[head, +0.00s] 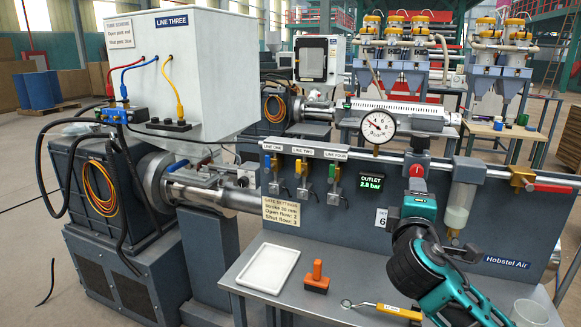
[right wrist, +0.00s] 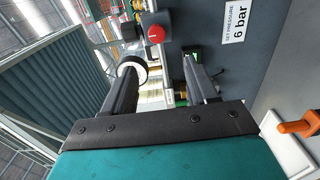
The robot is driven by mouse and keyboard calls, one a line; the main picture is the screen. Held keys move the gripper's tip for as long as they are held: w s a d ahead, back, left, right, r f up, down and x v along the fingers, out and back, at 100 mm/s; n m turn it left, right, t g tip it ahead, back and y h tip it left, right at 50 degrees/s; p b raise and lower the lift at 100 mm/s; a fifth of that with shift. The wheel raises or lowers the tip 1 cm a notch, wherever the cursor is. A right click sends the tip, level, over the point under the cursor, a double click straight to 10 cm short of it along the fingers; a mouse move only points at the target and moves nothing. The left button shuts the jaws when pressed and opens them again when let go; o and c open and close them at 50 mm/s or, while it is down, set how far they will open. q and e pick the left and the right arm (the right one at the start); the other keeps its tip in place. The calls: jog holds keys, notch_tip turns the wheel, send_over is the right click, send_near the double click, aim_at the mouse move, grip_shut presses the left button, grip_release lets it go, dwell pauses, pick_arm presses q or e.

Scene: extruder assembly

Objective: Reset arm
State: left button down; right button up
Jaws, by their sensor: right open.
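My right arm comes in from the lower right in the head view, with its teal wrist (head: 419,208) in front of the grey air panel (head: 340,195). In the right wrist view my right gripper (right wrist: 163,70) is open, with its two dark fingers apart and nothing seen held between them. Beyond the fingertips is a regulator with a red knob (right wrist: 156,35), which also shows just above the wrist in the head view (head: 416,170). I cannot tell whether a finger touches anything. My left gripper is not in view.
A pressure gauge (head: 379,125) and a filter bowl (head: 459,205) flank the regulator. A clear cup (head: 528,313) stands near my forearm. Several coloured valves hang along the panel.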

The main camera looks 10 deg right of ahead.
jog(key=s+a+f+m+g+y, duration=0.1)
jog(key=s+a+f+y, duration=0.15)
jog(key=f, duration=0.55)
jog(key=s+a+f+g+y, duration=0.1)
jog(key=s+a+f+y, duration=0.2)
jog(key=f, duration=0.4)
jog(key=s+a+f+m+g+y, duration=0.15)
jog(key=a+f, duration=0.25)
jog(key=f, duration=0.4)
jog(key=s+a+f+m+y, duration=0.2)
jog(key=s+f, duration=0.3)
jog(key=s, duration=0.3)
jog(key=s+a+f+m+g+y, duration=0.1)
jog(key=s+a+f+m+y, duration=0.1)
jog(key=s+f+m, duration=0.3)
jog(key=s+a+f, duration=0.1)
jog(key=s, duration=0.1)
jog(key=shift+s+a+f, duration=0.15)
jog(key=shift+s+f, duration=0.15)
jog(key=shift+s, duration=0.05)
